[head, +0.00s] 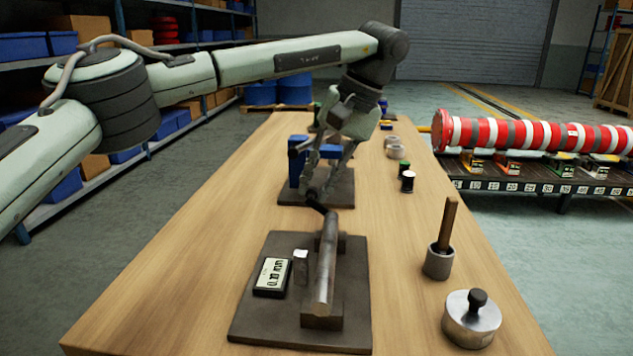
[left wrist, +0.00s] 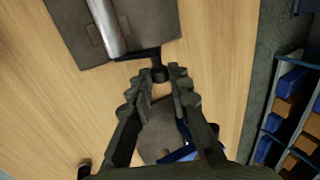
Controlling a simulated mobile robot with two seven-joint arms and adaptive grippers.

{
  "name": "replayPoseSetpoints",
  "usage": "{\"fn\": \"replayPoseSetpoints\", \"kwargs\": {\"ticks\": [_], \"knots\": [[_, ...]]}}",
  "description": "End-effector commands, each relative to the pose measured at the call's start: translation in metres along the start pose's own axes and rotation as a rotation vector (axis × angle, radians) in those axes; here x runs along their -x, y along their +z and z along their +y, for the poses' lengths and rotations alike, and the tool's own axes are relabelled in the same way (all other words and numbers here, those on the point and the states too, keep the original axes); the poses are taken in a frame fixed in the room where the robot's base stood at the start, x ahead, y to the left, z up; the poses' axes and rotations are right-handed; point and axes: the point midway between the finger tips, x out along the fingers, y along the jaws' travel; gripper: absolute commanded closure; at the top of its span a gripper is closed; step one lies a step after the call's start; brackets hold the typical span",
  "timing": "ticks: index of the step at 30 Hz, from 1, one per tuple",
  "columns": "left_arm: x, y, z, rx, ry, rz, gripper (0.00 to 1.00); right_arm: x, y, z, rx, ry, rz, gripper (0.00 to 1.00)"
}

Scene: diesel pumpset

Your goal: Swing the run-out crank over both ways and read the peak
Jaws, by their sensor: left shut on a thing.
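The run-out fixture stands on a dark base plate (head: 254,325) at the near middle of the bench. It carries a grey cylindrical shaft (head: 326,262), also at the top of the left wrist view (left wrist: 107,25). A small gauge display (head: 271,275) beside the shaft seems to read 0.10 mm, though the digits are small. The black crank (head: 317,206) sits at the shaft's far end. My left gripper (head: 319,192) is shut on the crank's handle, whose dark knob (left wrist: 159,73) shows between the fingertips in the left wrist view. My right gripper is out of view.
Behind the fixture is a second dark plate (head: 290,197) with a blue stand (head: 297,160), close to my gripper. On the right stand a cup with a wooden handle (head: 438,262) and a lidded metal pot (head: 471,318). The bench's left side is clear.

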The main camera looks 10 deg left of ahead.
Motion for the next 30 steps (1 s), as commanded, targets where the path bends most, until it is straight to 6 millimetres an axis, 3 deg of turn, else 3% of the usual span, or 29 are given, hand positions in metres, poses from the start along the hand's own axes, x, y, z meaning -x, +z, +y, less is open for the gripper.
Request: {"fn": "replayPoseSetpoints", "kwargs": {"ticks": [6, 7, 11, 22, 26, 30], "knots": [[0.0, 0.0, 0.0, 0.0, 0.001, 0.001, 1.0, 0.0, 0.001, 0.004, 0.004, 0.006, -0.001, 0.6], [0.001, 0.0, 0.0, 0.0, 0.001, 0.001, 0.78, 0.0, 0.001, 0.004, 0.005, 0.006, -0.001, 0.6], [0.0, 0.0, 0.0, 0.0, 0.001, 0.001, 0.62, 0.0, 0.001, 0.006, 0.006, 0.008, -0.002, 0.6], [0.005, 0.0, 0.0, 0.0, 0.002, 0.001, 0.61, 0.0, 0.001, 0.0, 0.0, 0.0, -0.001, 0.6], [0.023, -0.001, 0.0, 0.002, 0.001, 0.004, 0.61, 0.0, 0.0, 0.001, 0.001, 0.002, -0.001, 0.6], [0.054, 0.0, 0.0, 0.004, 0.0, 0.007, 0.61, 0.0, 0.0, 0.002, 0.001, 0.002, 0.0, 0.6]]}}
